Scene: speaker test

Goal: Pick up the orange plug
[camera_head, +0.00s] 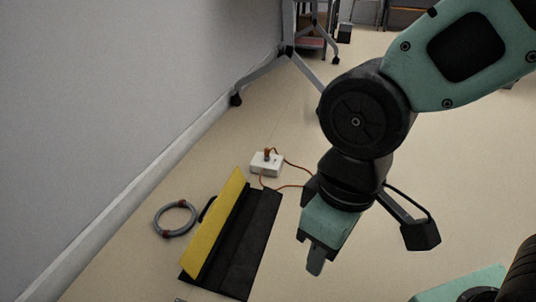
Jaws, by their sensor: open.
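A small orange plug (267,155) stands on top of a white socket box (262,165) on the floor, near the middle of the head view. I cannot tell how deep it sits in the box. A thin orange cable (296,165) loops from there to the right and passes behind my arm. My gripper (313,256) points down, to the right of and nearer than the box, apart from the plug. It is open, and nothing shows between its fingers. Part of the fingers is hidden by the gripper's own body.
A yellow and black folded case (245,243) lies open in front of the box. A grey ring with red bands (175,219) lies left of it, near the wall (90,110). A wheeled stand (287,52) is behind.

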